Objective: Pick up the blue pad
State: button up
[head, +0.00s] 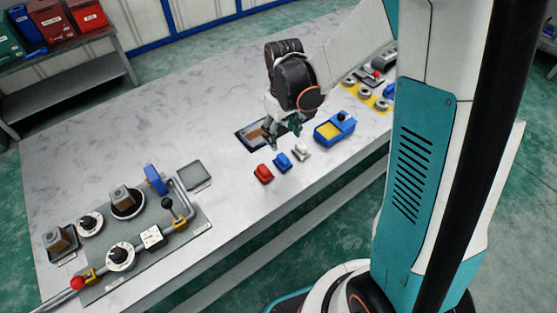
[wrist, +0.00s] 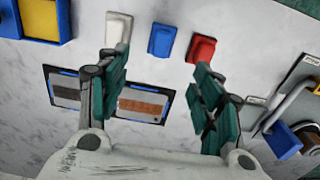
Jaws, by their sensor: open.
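The blue pad (head: 282,160) is a small block lying on the light marbled table, between a red pad (head: 263,173) and a white pad (head: 301,151). In the wrist view the blue pad (wrist: 162,39) is ahead of the gap between my fingers, with the white pad (wrist: 118,29) to its left and the red pad (wrist: 201,49) to its right. My gripper (head: 284,133) is open and empty, and it also shows in the wrist view (wrist: 159,68). It is over the table, beyond the pads as seen from the head, apart from the blue pad.
A flat dark-framed panel (wrist: 148,107) lies under my fingers. A blue box with a yellow inside (head: 332,129) stands right of the pads. A plate with knobs, a lever and a red-ended rod (head: 130,245) fills the table's left. The table's middle left is clear.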

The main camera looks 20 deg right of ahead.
jog(key=b, duration=0.2)
send_over(283, 157)
jog(key=f, duration=0.5)
jog(key=shift+w+f, duration=0.2)
jog(key=shift+w, duration=0.15)
jog(key=shift+s+f+b, duration=0.15)
jog(key=shift+f+b, duration=0.4)
jog(key=shift+f, duration=0.85)
jog(key=shift+s+f+b, duration=0.15)
jog(key=shift+f+b, duration=0.4)
jog(key=shift+f, duration=0.8)
jog(key=c, duration=1.2)
